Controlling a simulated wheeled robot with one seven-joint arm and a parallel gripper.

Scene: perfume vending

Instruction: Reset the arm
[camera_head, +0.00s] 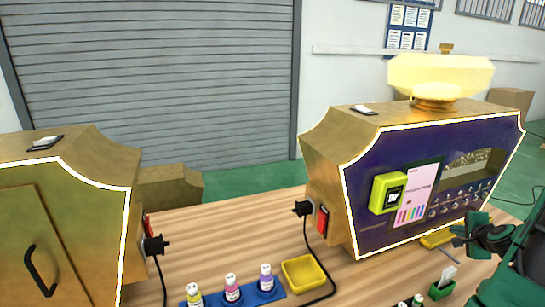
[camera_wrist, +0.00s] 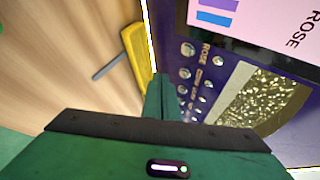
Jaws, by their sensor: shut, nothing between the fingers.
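My gripper (camera_head: 462,236) is at the right of the head view, in front of the purple perfume vending machine (camera_head: 362,222). It is shut and empty. In the wrist view my gripper's green fingers (camera_wrist: 160,92) are together, pointing toward the yellow tray (camera_wrist: 133,45) at the machine's foot. The machine's panel (camera_wrist: 225,85), with a row of round buttons and a glittery window, lies close on the right of that view. I cannot tell whether the fingers touch the machine.
A second gold machine (camera_head: 60,225) stands at the left. A blue rack (camera_head: 240,298) with several small bottles and a yellow dish (camera_head: 304,271) sit on the wooden table (camera_head: 205,240). A small green box (camera_head: 441,289) is near the front right. Black cables cross the table between the machines.

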